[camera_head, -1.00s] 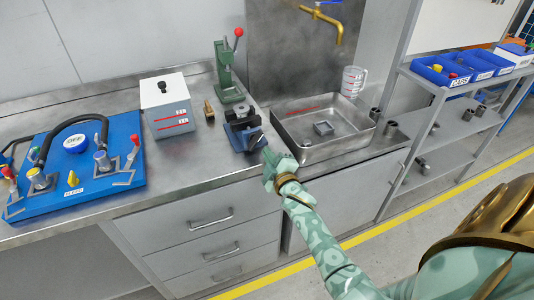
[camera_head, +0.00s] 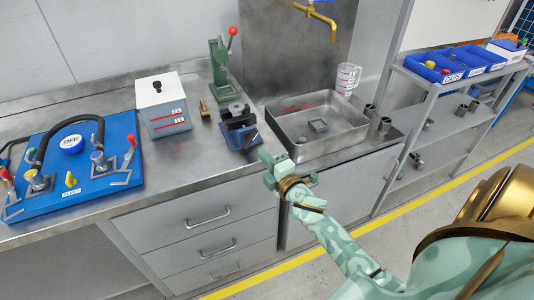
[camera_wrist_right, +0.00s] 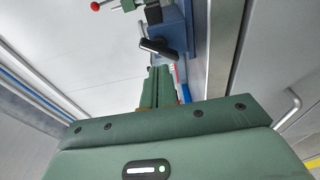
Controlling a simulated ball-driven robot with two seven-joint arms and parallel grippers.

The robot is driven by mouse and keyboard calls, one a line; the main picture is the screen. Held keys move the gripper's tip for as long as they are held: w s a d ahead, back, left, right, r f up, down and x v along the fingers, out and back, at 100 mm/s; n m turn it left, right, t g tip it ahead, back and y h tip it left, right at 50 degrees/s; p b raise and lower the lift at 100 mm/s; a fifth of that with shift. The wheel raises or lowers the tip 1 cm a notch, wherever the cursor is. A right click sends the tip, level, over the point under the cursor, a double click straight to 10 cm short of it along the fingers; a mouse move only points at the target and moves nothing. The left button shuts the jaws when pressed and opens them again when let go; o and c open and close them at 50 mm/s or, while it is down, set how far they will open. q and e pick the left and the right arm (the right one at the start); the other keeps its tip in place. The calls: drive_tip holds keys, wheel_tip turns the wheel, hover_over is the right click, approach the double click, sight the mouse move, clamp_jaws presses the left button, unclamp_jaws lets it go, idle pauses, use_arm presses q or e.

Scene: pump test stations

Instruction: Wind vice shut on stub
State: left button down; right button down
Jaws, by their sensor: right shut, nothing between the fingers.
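The blue vice (camera_head: 240,134) stands on the bench near its front edge, left of the metal sink. A dark round piece (camera_head: 236,108), perhaps the stub, sits at its top; I cannot tell how the jaws hold it. In the right wrist view the vice (camera_wrist_right: 172,30) is ahead, with its dark handle (camera_wrist_right: 158,47) crossing its front. My right gripper (camera_head: 268,160) is in front of the vice, just off the bench edge and apart from the handle. Its fingers (camera_wrist_right: 160,88) are shut and empty. My left gripper is out of view.
A green press (camera_head: 220,68) with a red knob stands behind the vice. A white box (camera_head: 163,103), a small brass piece (camera_head: 204,109) and a blue pump board (camera_head: 110,185) are to the left. The sink tray (camera_head: 340,140) is to the right, with a measuring jug (camera_head: 347,78) behind it.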

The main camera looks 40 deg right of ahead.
sight(250, 138)
wheel_tip(250, 138, up, 5)
drive_tip(key=a+n+h, duration=0.2)
drive_tip(key=n, duration=0.7)
drive_tip(key=w+d+n, duration=0.1)
drive_tip(key=w+d, duration=0.2)
drive_tip(key=w, duration=0.3)
drive_tip(key=shift+n+g+b, duration=0.3)
drive_tip(key=shift+b, duration=0.15)
drive_tip(key=shift+s+f+h+b, duration=0.1)
drive_tip(key=shift+f+h+b, duration=0.3)
drive_tip(key=shift+f, duration=0.3)
drive_tip(key=shift+d, duration=0.15)
drive_tip(key=shift+s+d, duration=0.1)
drive_tip(key=shift+d, duration=0.2)
drive_tip(key=shift+d+f, duration=0.2)
drive_tip(key=shift+d, duration=0.05)
drive_tip(key=shift+s+d+f, duration=0.2)
drive_tip(key=shift+d+f, duration=0.4)
drive_tip(key=shift+f, duration=0.05)
